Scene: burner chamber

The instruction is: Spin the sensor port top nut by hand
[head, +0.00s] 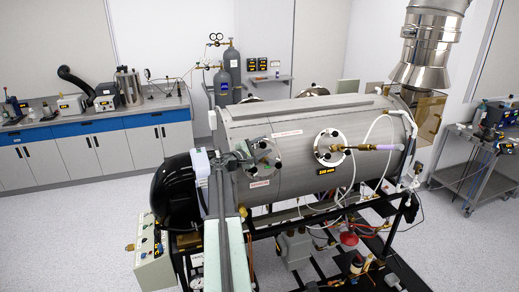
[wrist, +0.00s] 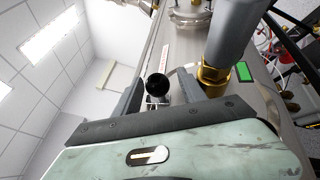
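The steel chamber (head: 300,125) lies across the middle of the head view. Its left round port (head: 262,158) and right round port (head: 331,148) each carry several black knob-like nuts. My gripper (head: 243,153) is at the left port, partly covering it. In the wrist view my gripper (wrist: 158,84) has its two dark fingers apart. A round black nut (wrist: 157,87) on a silvery mount shows between them, with a gap on each side. I cannot tell its depth relative to the fingertips, or whether it is the top nut.
A brass fitting (wrist: 211,75) with a thick grey cylinder (wrist: 234,32) stands close right of the right finger. Hoses and wires hang below the chamber. A counter (head: 90,125) stands left and a cart (head: 470,160) right. Floor at the front left is clear.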

